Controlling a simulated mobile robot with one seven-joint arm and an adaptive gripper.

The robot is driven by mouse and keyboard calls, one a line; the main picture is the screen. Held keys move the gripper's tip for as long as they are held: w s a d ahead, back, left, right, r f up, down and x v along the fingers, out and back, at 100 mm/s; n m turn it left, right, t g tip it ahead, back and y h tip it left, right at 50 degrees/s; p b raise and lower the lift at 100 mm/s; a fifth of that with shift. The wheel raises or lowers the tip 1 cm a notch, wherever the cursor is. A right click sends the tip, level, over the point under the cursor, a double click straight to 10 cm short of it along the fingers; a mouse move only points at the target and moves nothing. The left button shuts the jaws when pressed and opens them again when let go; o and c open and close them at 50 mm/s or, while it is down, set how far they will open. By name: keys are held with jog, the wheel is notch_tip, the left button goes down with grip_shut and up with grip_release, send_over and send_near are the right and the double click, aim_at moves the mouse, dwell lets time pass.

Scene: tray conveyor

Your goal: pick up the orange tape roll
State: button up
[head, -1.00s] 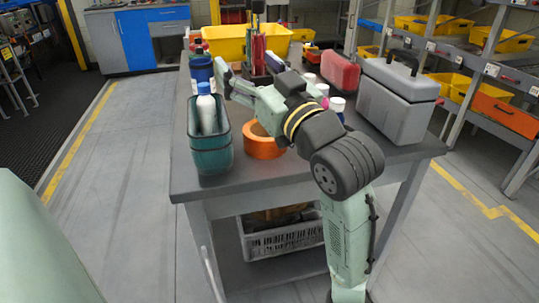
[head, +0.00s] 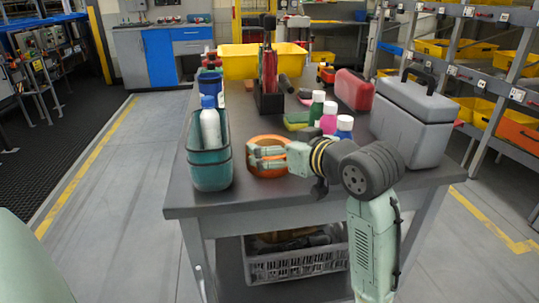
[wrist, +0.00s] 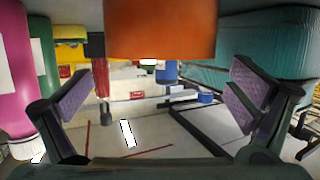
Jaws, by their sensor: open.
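The orange tape roll (head: 268,173) lies on the table near its front edge, just right of the teal basket (head: 211,170). My gripper (head: 254,157) reaches in from the right, its fingers in front of the roll's upper part and hiding some of it. In the wrist view the roll (wrist: 160,30) fills the top middle, in line with the gap between my two spread fingers (wrist: 167,85). The fingers are open with nothing between the pads. I cannot tell whether they touch the roll.
The teal basket (wrist: 265,60) holds a white bottle with a blue cap (head: 210,125). Several small bottles, one pink (head: 328,122), stand behind my wrist. A grey case (head: 412,120) is at right. A tool holder (head: 268,100) and yellow bin (head: 240,60) stand farther back.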

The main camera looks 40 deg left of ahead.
aim_at(262, 144)
jog(key=x, duration=0.4)
jog(key=shift+a+f, duration=0.15)
jog(key=shift+f, duration=0.35)
jog(key=c, duration=1.2)
jog(key=shift+r, duration=0.1)
notch_tip(262, 144, up, 10)
jog(key=shift+p, duration=0.35)
